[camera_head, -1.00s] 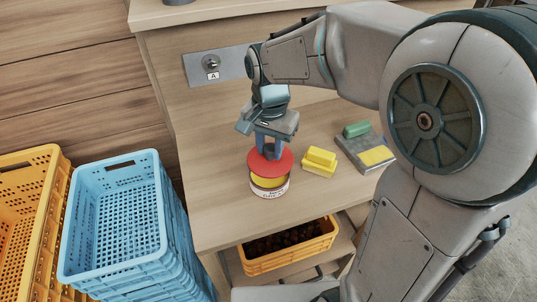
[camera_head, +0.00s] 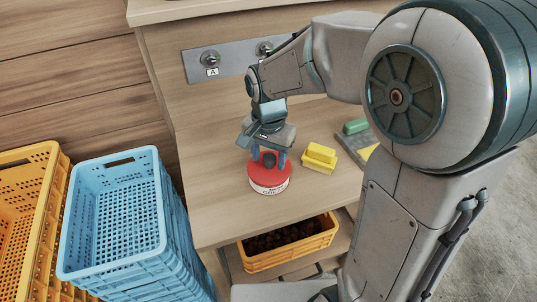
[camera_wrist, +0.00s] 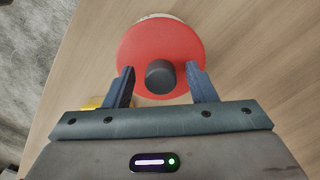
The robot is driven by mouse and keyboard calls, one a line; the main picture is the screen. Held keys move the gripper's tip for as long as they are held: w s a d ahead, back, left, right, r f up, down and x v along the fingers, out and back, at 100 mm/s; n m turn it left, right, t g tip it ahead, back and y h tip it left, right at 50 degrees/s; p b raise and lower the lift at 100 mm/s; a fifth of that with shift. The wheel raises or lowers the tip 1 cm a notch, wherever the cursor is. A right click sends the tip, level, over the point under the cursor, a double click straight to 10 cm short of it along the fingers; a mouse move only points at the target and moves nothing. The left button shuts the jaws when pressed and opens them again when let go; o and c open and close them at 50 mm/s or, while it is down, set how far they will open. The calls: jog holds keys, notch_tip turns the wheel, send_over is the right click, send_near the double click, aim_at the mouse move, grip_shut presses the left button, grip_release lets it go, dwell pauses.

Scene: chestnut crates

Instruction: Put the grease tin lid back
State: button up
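The grease tin (camera_head: 268,186) is a white, labelled round tin on the wooden worktop. Its red lid (camera_head: 277,176) with a dark knob (camera_head: 269,159) sits on top of it and looks level, with no yellow showing between them. In the wrist view the red lid (camera_wrist: 140,58) hides nearly all of the tin, with a pale sliver of tin (camera_wrist: 158,16) at the far edge. My gripper (camera_wrist: 160,82) is open around the dark knob (camera_wrist: 160,77), with a gap between each finger and the knob. The fingertips are just above the lid.
A yellow block (camera_head: 320,156) stands right of the tin, near a grey tray (camera_head: 355,146) with a green block (camera_head: 356,126). Blue crates (camera_head: 112,218) and an orange crate (camera_head: 25,215) stand left of the worktop. A yellow crate (camera_head: 290,256) holds dark contents below.

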aim_at(269, 158)
jog(key=shift+r, duration=0.1)
notch_tip(269, 158, up, 12)
jog(key=r+p, duration=0.1)
jog(key=s+d+f+n+t, duration=0.2)
jog(key=s+d+f+n, duration=0.3)
jog(key=s+d, duration=0.6)
jog(key=shift+s+d+f+n+t, duration=0.35)
jog(key=shift+d+f, duration=0.2)
jog(key=shift+f, duration=0.3)
dwell(0.6)
